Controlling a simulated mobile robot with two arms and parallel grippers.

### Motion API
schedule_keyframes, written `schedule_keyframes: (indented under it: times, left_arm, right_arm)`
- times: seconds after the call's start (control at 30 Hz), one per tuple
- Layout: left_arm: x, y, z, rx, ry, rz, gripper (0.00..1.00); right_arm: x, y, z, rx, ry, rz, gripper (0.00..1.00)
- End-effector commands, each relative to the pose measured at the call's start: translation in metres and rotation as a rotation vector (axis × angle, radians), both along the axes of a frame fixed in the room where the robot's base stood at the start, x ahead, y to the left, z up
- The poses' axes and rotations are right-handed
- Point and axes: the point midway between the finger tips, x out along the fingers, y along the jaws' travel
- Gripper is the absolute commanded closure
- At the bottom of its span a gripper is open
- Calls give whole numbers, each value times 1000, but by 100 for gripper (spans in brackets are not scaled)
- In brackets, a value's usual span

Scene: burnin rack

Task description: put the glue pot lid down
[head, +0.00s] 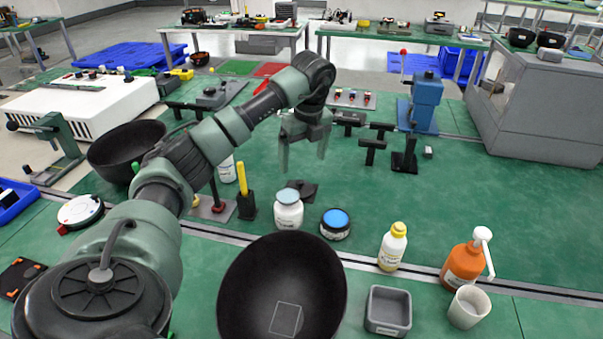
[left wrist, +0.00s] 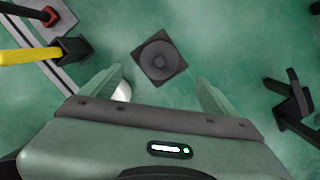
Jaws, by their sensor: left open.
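My left gripper (head: 303,152) is open and empty, held above the mat with its fingers pointing down. In the left wrist view, a dark square pad with a round ringed disc on it (left wrist: 159,58) lies just beyond the open fingers (left wrist: 160,80). This pad also shows behind the white jar in the head view (head: 307,190). The disc may be the glue pot lid, but I cannot tell for sure. The white labelled jar (head: 288,213) stands upright with a grey-blue top. A black pot with a bright blue top (head: 335,224) stands to its right. My right gripper is out of view.
A large black bowl (head: 245,290), a grey tray (head: 388,312), a yellow-capped bottle (head: 392,248) and an orange pump bottle (head: 463,265) stand in front. A yellow-handled tool in a black holder (head: 245,195) is left of the jar. Green mat (head: 460,200) is clear at right.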

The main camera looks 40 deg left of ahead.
Motion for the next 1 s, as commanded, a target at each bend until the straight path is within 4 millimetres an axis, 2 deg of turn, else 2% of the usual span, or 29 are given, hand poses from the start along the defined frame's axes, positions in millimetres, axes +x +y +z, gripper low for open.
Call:
schedule_keyframes:
  times: [0.1, 0.3, 1.0]
  left_arm:
    - [0, -3, 18, -1, -2, 0, 10]
    - [-1, -5, 30, 0, 0, 0, 10]
    - [-1, -5, 30, 0, 1, -1, 10]
  right_arm:
    - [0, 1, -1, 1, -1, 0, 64]
    - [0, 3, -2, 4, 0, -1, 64]
    - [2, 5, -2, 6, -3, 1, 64]
